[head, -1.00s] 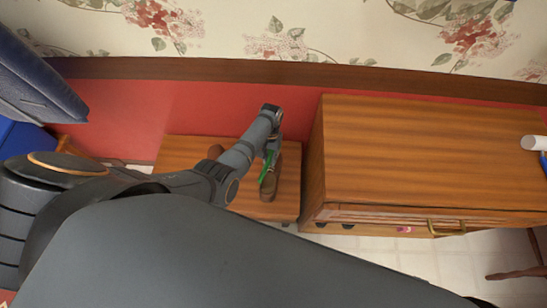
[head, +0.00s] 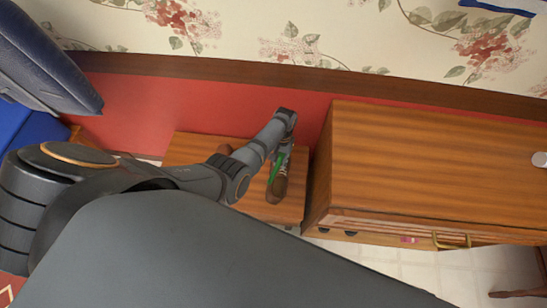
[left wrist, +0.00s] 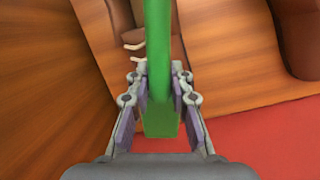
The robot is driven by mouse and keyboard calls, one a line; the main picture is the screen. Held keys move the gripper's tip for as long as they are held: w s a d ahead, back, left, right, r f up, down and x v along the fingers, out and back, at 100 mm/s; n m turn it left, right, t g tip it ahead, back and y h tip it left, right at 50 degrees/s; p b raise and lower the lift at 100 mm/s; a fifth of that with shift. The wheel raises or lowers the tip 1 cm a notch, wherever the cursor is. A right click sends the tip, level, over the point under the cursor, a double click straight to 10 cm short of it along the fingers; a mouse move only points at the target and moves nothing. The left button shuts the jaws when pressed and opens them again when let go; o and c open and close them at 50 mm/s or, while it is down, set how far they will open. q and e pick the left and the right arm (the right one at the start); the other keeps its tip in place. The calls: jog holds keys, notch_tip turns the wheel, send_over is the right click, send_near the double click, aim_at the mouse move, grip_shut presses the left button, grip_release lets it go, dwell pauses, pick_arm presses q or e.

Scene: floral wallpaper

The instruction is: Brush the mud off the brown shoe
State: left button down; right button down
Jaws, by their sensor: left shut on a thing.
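The brown shoe (head: 278,187) with pale laces is on a low wooden bench (head: 293,212), partly under my left gripper. Its dark brown side and laces also show at the upper left of the left wrist view (left wrist: 121,18). My left gripper (head: 283,156) is shut on a green handle (left wrist: 158,60), which runs between the fingers in the left wrist view. The handle's far end is cut off there, so I cannot tell whether bristles touch the shoe. No mud can be made out. A second brown object (head: 225,149) is mostly hidden behind my arm. My right gripper is out of view.
A taller wooden cabinet (head: 420,150) stands close to the bench's right side. A red wall (head: 140,105) runs behind both.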

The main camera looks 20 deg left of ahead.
pick_arm(q)
jog(key=shift+s+d+f, duration=0.25)
jog(key=shift+d+f, duration=0.05)
jog(key=shift+d, duration=0.1)
jog(key=shift+w+r+p, duration=0.1)
jog(key=shift+r+p, duration=0.25)
jog(key=p+v, duration=0.4)
jog(key=v, duration=0.1)
jog(key=shift+w+a+r, duration=0.15)
jog(key=shift+w+r, duration=0.1)
jog(key=shift+r, duration=0.1)
jog(key=shift+f, duration=0.1)
jog(key=p+v, duration=0.2)
jog(key=v, duration=0.1)
jog(key=shift+w+p, duration=0.1)
jog(key=shift+p, duration=0.25)
